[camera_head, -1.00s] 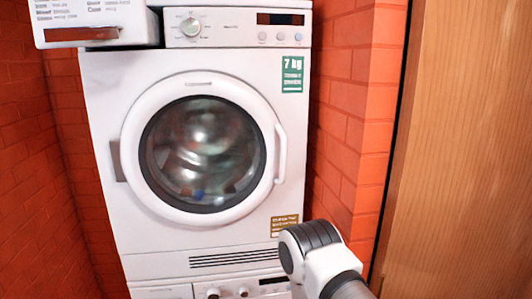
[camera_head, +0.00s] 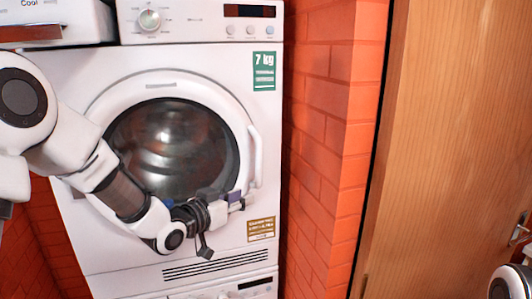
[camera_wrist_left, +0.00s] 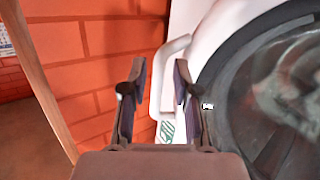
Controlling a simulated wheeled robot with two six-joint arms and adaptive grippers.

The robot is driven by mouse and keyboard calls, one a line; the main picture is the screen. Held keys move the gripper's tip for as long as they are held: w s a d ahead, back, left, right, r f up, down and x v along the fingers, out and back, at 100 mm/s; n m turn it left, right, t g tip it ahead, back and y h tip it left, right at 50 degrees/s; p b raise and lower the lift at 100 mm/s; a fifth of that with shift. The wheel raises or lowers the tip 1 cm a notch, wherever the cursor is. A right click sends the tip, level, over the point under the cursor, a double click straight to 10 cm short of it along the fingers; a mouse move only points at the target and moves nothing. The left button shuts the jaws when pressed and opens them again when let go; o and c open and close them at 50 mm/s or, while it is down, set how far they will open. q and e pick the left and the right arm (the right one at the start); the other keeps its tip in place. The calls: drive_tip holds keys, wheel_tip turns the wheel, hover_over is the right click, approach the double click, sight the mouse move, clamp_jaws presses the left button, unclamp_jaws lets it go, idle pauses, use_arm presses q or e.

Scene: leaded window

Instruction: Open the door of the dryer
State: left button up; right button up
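The white dryer (camera_head: 130,255) stands against the brick wall with its round door (camera_head: 100,105) shut. The door has a dark glass window and a white vertical handle (camera_head: 257,150) on its right rim. My left gripper (camera_head: 243,200) is open and empty at the lower end of the handle, in front of the door's lower right rim. In the left wrist view, my left gripper (camera_wrist_left: 160,75) has its fingers apart, and the handle (camera_wrist_left: 157,92) shows between them. I cannot tell whether a finger touches it. My right gripper is out of view.
An orange brick wall (camera_head: 320,130) stands close on the dryer's right, with a wooden door (camera_head: 450,120) beyond it. Another white machine (camera_head: 170,295) is below the dryer. A detergent drawer (camera_head: 60,20) sticks out at the top left.

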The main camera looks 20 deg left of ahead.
use_arm(q)
drive_tip(key=m+t+h, duration=0.1)
approach(257, 157)
drive_tip(key=x, duration=0.3)
drive_tip(key=p+x, duration=0.3)
drive_tip(key=x, duration=0.4)
drive_tip(key=shift+w, duration=0.3)
drive_tip(key=shift+w+d, duration=0.15)
clamp_jaws()
